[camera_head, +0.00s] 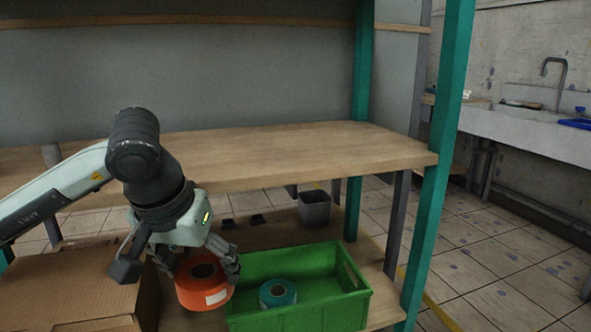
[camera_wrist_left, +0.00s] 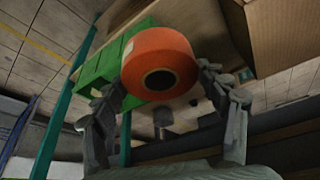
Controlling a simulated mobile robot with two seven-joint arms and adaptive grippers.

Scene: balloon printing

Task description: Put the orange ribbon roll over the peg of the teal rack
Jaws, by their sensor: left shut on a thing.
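The orange ribbon roll (camera_head: 190,291) has a dark round core and a white label on its side. My left gripper (camera_head: 200,266) is shut on the roll, with a finger on either side, and holds it between the cardboard box and the green crate. In the left wrist view the roll (camera_wrist_left: 142,52) sits between the fingers (camera_wrist_left: 165,88) with its core facing the camera. The teal rack (camera_head: 436,170) has teal uprights and wooden shelves. I cannot make out its peg in either view. My right gripper is not in view.
A green crate (camera_head: 300,315) holds a teal roll (camera_head: 278,294) at the right of my left gripper. A cardboard box (camera_head: 65,285) stands at the left. The wooden shelf (camera_head: 300,150) is bare above the arm's right side. A grey bin (camera_head: 314,208) stands behind the crate.

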